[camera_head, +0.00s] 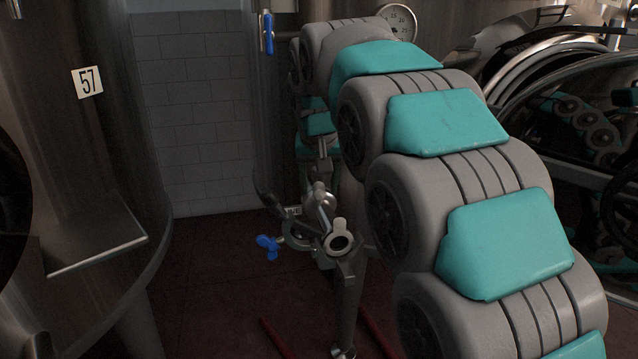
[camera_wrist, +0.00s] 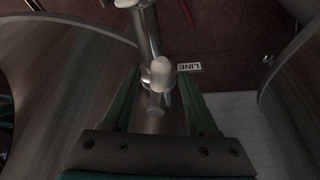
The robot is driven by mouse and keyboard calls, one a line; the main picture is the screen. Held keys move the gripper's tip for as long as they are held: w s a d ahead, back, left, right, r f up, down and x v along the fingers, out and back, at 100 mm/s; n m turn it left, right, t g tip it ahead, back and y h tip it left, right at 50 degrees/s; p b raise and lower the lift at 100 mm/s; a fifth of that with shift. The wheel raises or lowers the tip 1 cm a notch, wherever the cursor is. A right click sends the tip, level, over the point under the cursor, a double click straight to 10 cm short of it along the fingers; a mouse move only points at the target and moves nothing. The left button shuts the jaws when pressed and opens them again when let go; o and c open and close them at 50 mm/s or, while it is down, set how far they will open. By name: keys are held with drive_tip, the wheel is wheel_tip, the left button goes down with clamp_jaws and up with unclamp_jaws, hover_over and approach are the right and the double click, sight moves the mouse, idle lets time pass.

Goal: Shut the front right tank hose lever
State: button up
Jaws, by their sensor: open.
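My gripper (camera_wrist: 158,80) is open in the wrist view, with one green finger on each side of a metal hose fitting (camera_wrist: 147,32). A pale rounded lever end (camera_wrist: 160,73) lies between the fingertips, with gaps on both sides, and I cannot tell whether either finger touches it. In the head view, the metal valve fitting (camera_head: 318,205) stands low in the middle, below the end of my arm.
A blue wing handle (camera_head: 268,244) sits on a clamp beside the stand. Another blue handle (camera_head: 268,36) hangs on a tank at the back. A steel tank marked 57 (camera_head: 88,82) stands left. A LINE label (camera_wrist: 189,67) shows near the fitting. Red floor (camera_head: 215,290) is open front left.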

clamp_jaws()
idle(0.4)
idle(0.9)
